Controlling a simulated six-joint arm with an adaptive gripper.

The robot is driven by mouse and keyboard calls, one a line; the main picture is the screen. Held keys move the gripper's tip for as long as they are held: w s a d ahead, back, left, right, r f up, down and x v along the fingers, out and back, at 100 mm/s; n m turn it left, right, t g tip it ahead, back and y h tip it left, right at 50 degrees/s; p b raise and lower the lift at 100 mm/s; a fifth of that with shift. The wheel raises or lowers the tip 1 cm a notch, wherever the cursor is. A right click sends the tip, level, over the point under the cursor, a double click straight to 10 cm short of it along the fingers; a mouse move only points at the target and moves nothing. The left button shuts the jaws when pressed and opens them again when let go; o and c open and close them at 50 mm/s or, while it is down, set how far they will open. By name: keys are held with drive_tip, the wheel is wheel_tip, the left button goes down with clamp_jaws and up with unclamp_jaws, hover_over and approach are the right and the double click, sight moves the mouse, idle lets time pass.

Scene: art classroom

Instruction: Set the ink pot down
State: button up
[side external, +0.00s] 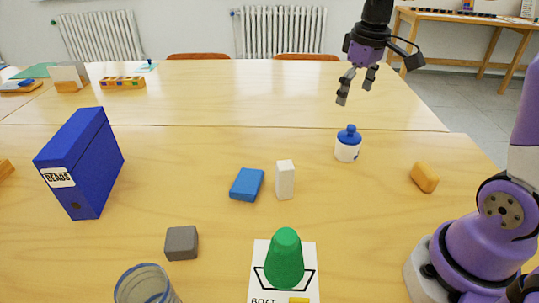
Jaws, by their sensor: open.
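The ink pot (347,149), a small white jar with a blue knobbed lid, stands upright on the wooden table toward the right. My gripper (356,88) hangs in the air above it, fingers pointing down and spread open. There is a clear gap between the fingertips and the lid, and nothing is between the fingers.
A white block (285,180) and a blue block (247,185) lie left of the pot, and a yellow-orange block (424,177) right. A green cone (284,260), grey block (181,243), glass (144,287) and blue binder (84,160) stand nearer or left. Table behind the pot is clear.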

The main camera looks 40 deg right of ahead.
drive_tip(key=s+a+t, duration=0.4)
drive_tip(key=s+a, duration=0.6)
drive_tip(key=a, duration=0.1)
drive_tip(key=shift+a, duration=0.25)
